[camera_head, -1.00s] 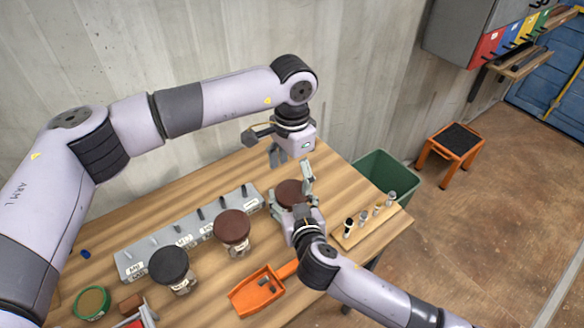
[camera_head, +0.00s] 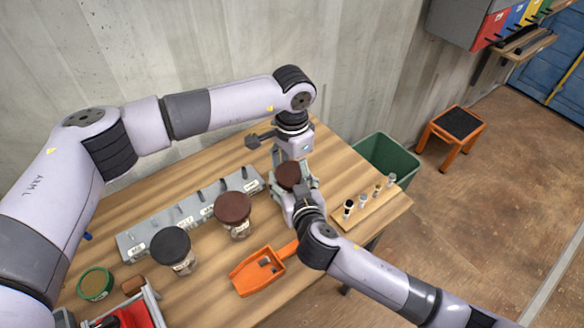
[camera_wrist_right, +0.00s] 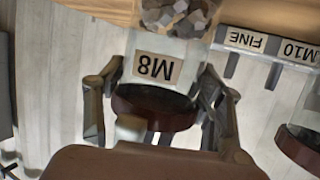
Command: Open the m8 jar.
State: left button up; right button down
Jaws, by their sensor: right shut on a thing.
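The M8 jar (camera_wrist_right: 165,50) is clear glass with a brown lid (camera_wrist_right: 155,108), and it appears upside down in the right wrist view with small grey metal pieces inside. In the head view its lid (camera_head: 287,174) shows at the right end of the labelled rack, while the glass is mostly hidden. My right gripper (camera_wrist_right: 158,85) is shut on the jar's body, one finger on each side. My left gripper (camera_head: 289,167) points down from above with its fingers spread on either side of the lid. It looks open; contact with the lid is not clear.
A brown-lidded jar (camera_head: 234,212) and a black-lidded jar (camera_head: 172,248) stand left of my right gripper. The grey rack (camera_head: 140,240) lies behind them. An orange scoop (camera_head: 255,275) is in front. A wooden strip (camera_head: 345,218) with small parts and a green bin (camera_head: 390,158) are to the right.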

pick_arm(q)
jog(key=c, duration=0.5)
jog(key=o, duration=1.2)
jog(key=shift+c, duration=0.2)
jog(key=shift+r, duration=0.1)
jog(key=shift+r, duration=2.15)
pick_arm(e)
jog(key=shift+c, duration=1.7)
grip_release()
